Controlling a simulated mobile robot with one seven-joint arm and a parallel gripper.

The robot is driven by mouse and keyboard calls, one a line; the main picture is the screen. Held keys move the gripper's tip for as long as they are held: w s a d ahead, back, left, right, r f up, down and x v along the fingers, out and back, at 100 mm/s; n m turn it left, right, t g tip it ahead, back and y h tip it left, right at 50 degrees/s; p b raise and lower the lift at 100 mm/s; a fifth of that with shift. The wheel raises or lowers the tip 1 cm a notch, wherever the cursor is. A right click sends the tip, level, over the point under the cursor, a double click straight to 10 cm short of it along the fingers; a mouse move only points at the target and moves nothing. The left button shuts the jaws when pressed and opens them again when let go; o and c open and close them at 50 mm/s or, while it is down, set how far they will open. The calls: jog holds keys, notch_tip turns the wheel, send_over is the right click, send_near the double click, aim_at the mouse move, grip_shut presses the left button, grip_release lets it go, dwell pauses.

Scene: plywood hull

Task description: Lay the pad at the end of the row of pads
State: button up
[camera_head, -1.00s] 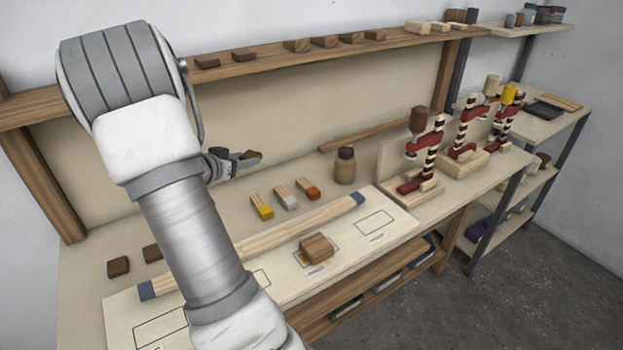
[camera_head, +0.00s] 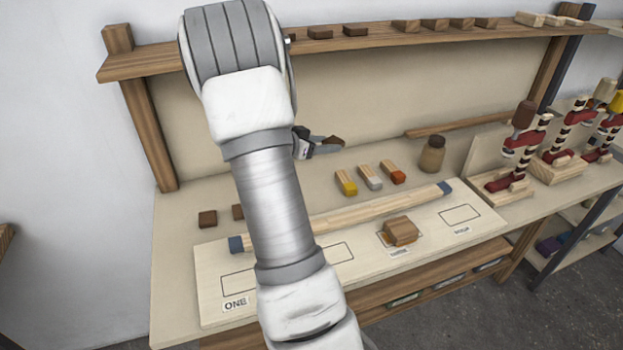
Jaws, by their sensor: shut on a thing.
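My gripper (camera_head: 318,148) is shut on a small dark brown pad (camera_head: 332,141), seen from the side and partly covered by the fingers. It holds the pad above the back part of the bench, in front of the beige back panel. Two dark brown pads lie on the bench at the left, one (camera_head: 207,218) clear and one (camera_head: 238,212) beside my arm. My arm hides the bench just right of them, so I cannot tell if the row goes on there. More brown blocks (camera_head: 356,30) stand along the upper shelf.
A pale board (camera_head: 210,290) with marked outlines lies in front, bearing a blue-ended wooden bar (camera_head: 390,205) and a brown block (camera_head: 401,230). Behind are three colour-tipped blocks (camera_head: 370,178) and a brown jar (camera_head: 432,155). Red clamp stands (camera_head: 515,175) are at right.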

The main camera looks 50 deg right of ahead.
jog(key=w+a+f, duration=0.1)
jog(key=a+f, duration=0.1)
jog(key=a, duration=0.1)
jog(key=w+a+f+b, duration=0.1)
jog(key=a+f, duration=0.1)
jog(key=a, duration=0.1)
jog(key=w+a+f, duration=0.1)
jog(key=a+f, duration=0.1)
jog(key=a, duration=0.1)
jog(key=shift+w+a, duration=0.15)
jog(key=shift+w, duration=0.25)
jog(key=shift+f+b, duration=0.7)
jog(key=shift+f, duration=1.25)
jog(key=shift+f, duration=0.3)
jog(key=shift+s+f, duration=0.15)
jog(key=shift+f, duration=0.2)
